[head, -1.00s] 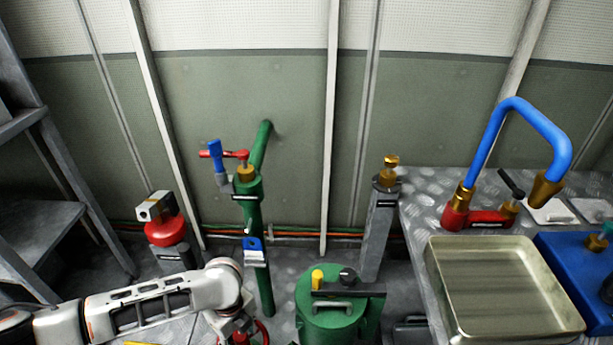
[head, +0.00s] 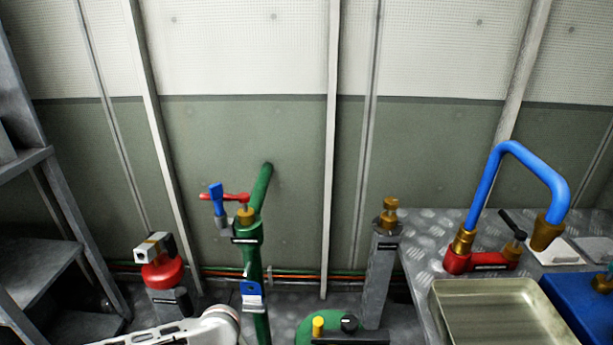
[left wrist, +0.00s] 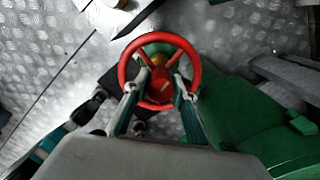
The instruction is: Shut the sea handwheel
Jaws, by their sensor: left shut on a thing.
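A red handwheel (left wrist: 159,38) with spokes and a round rim shows in the left wrist view, on a green fitting with a brass-coloured part behind it. In the head view only a link of my left arm shows at the bottom left; the gripper and the handwheel are below the picture. My right gripper is in neither view.
A green standpipe (head: 252,262) with a red lever (head: 226,197) and blue tag stands ahead. A green canister (head: 307,328), a grey post (head: 378,280) with a brass top, and a bench with a metal tray (head: 440,315) stand to the right. Grey shelving (head: 75,230) is at left.

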